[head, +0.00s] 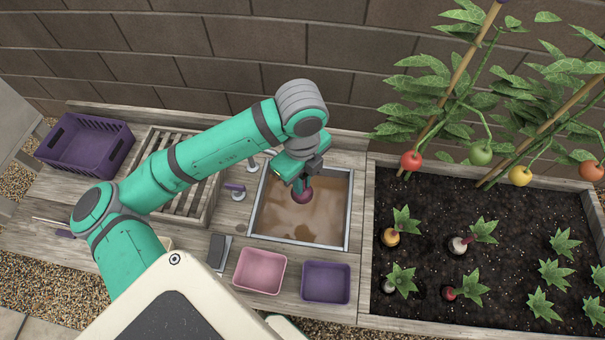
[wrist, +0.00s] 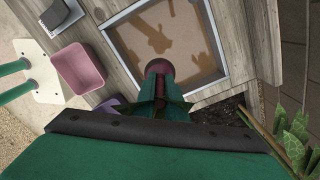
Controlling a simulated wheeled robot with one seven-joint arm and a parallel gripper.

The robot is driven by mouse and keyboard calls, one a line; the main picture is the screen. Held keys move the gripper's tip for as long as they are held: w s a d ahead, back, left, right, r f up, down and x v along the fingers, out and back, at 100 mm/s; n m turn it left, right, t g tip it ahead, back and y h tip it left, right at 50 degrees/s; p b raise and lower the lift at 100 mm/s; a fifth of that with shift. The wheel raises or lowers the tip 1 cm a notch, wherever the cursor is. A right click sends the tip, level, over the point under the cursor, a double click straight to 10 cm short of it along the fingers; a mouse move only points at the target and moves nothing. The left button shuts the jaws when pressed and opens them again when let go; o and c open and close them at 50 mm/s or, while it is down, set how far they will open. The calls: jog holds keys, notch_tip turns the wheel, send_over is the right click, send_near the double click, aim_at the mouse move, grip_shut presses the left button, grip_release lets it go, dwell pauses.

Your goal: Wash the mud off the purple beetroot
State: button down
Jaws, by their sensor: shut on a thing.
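The purple beetroot (head: 303,196) hangs below my gripper (head: 303,180) over the basin of brown, muddy water (head: 292,218). My gripper is shut on the beetroot's top. In the wrist view the beetroot (wrist: 159,68) shows as a dark red-purple end beyond my fingers (wrist: 160,95), with the brown water (wrist: 190,40) behind it. I cannot tell whether the beetroot touches the water. How much mud is on it is too small to tell.
A pink tub (head: 260,271) and a purple tub (head: 326,283) stand in front of the basin. A slatted wooden rack (head: 186,203) and a purple crate (head: 87,143) are at left. The planted soil bed (head: 420,250) and tomato plants (head: 440,90) are at right.

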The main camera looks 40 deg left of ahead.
notch_tip(320, 180, down, 20)
dwell(1.4)
jog(key=shift+f, duration=0.1)
jog(key=shift+w+d, duration=0.4)
jog(key=shift+d, duration=0.3)
jog(key=shift+w+d, duration=0.45)
jog(key=shift+d, duration=0.25)
jog(key=shift+w+d, duration=0.4)
jog(key=shift+d, duration=0.3)
jog(key=s+a, duration=0.5)
jog(key=a, duration=0.3)
jog(key=shift+a, duration=0.25)
jog(key=shift+s, duration=0.1)
jog(key=w+d, duration=0.5)
jog(key=d, duration=0.3)
jog(key=shift+d, duration=0.3)
dwell(0.6)
jog(key=shift+a, duration=0.1)
